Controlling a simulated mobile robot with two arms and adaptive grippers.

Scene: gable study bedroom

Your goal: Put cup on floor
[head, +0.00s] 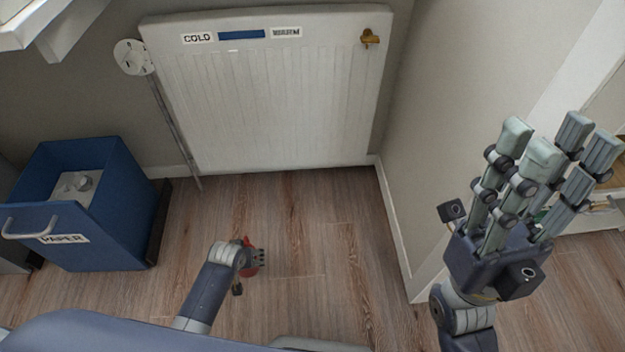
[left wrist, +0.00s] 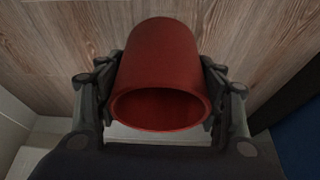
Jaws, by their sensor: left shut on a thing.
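The red cup (left wrist: 160,70) is between the fingers of my left gripper (left wrist: 159,95) in the left wrist view, with its open mouth towards the camera. The gripper is shut on it from both sides. In the head view only bits of the red cup (head: 249,243) show past my left gripper (head: 250,264). They are low over the wooden floor (head: 320,225); I cannot tell whether the cup touches it. My right gripper (head: 557,146) is raised at the right, fingers pointing up and apart, with nothing held between them.
A blue bin (head: 125,220) labelled PAPER stands on the floor at the left. A white radiator (head: 270,100) is on the wall ahead. A wall corner (head: 420,270) comes down at the right. The floor between bin and corner is clear around my left gripper.

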